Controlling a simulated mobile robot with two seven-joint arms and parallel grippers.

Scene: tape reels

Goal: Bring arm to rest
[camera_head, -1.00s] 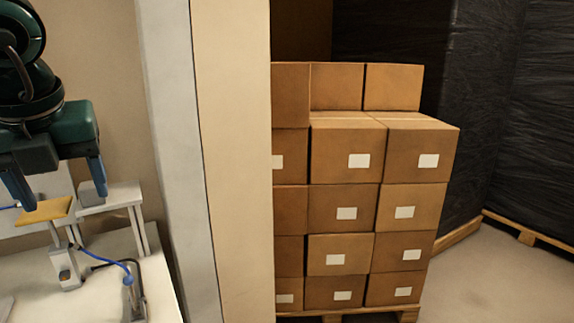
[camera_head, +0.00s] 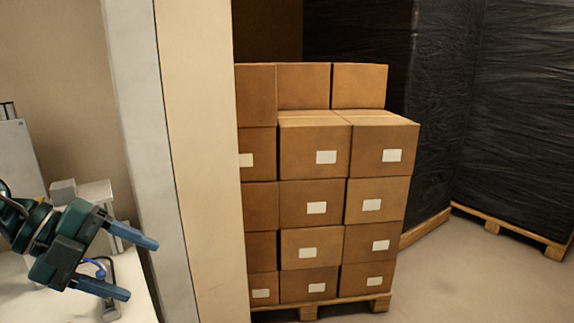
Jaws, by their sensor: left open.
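My left gripper (camera_head: 140,268) is at the lower left, green with two blue fingers. The fingers are spread apart and point to the right, with nothing between them. It hangs in front of the white table (camera_head: 143,291) and hides part of it. My right gripper is not in view. No tape reel can be made out.
A white stand (camera_head: 97,191) and a device with a blue cable (camera_head: 108,305) are on the table behind the gripper. A beige wall edge (camera_head: 200,160) rises right of it. Stacked cardboard boxes (camera_head: 313,160) stand on a pallet (camera_head: 308,312). Black-wrapped loads (camera_head: 520,120) stand at right.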

